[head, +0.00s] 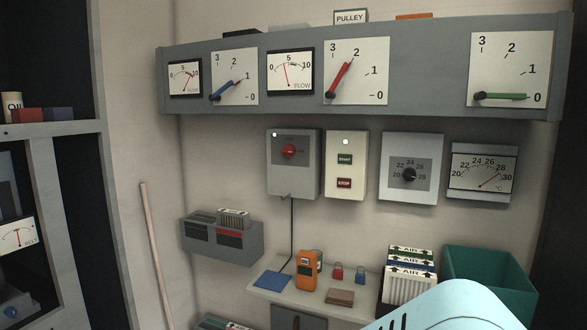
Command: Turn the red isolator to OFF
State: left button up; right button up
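The red isolator (288,152) is a round red rotary knob on a grey wall box (293,180), below the gauge shelf and left of centre. Small marks sit around the knob, but they are too small to read, and I cannot tell which way it points. A small white lamp shows at the box's upper left corner. A dark cable hangs from the box's underside. Neither of my grippers is in view, and nothing covers the knob.
A white box with START and STOP buttons (345,165) hangs close right of the isolator box. A dial box (411,168) follows. The grey shelf (400,104) with blue, red and green levers overhangs them. Below, a small ledge (270,290) holds an orange meter (305,270).

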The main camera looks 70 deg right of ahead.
aim_at(289, 150)
jog(key=z, duration=2.15)
